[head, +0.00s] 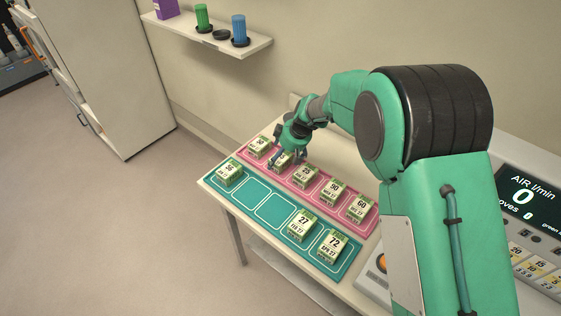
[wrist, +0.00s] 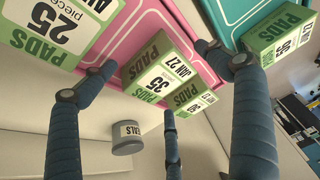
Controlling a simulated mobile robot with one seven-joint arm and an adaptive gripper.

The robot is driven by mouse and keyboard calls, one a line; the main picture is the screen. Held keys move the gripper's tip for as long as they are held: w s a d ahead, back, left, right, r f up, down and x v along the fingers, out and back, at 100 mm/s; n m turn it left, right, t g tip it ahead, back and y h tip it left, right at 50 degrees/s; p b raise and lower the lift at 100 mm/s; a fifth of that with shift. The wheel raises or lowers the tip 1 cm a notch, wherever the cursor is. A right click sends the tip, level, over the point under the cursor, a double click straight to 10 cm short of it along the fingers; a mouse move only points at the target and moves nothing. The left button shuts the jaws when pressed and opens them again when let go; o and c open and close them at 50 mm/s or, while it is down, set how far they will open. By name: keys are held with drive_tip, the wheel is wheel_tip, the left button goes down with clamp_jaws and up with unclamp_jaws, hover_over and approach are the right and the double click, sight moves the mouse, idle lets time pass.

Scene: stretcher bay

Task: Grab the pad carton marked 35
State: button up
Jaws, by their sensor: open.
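The pad carton marked 35 (wrist: 158,84) is green and white and sits on the pink mat (wrist: 125,30) in the wrist view. In the head view (head: 281,160) it is partly hidden by my gripper (head: 287,156). My gripper (wrist: 156,72) is open, its fingers spread around this carton: one at the left, one at the right and one below in the wrist view. I cannot tell whether any finger touches it. The carton marked 25 (wrist: 62,28) stands on one side of it, and another carton (wrist: 193,97) stands close on the other.
Cartons marked 90 (head: 332,191) and 60 (head: 360,207) continue the pink row. The teal mat (head: 253,190) holds a left carton (head: 229,174), 27 (head: 301,224) and 72 (head: 331,246), with empty slots between. A wall shelf (head: 254,47) is behind; an equipment console (head: 525,200) is at right.

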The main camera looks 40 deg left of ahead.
sight(282, 157)
drive_tip(key=c, duration=1.5)
drive_tip(key=shift+r, duration=0.1)
wheel_tip(282, 157, up, 10)
drive_tip(key=shift+f+p, duration=0.1)
drive_tip(key=shift+p, duration=0.55)
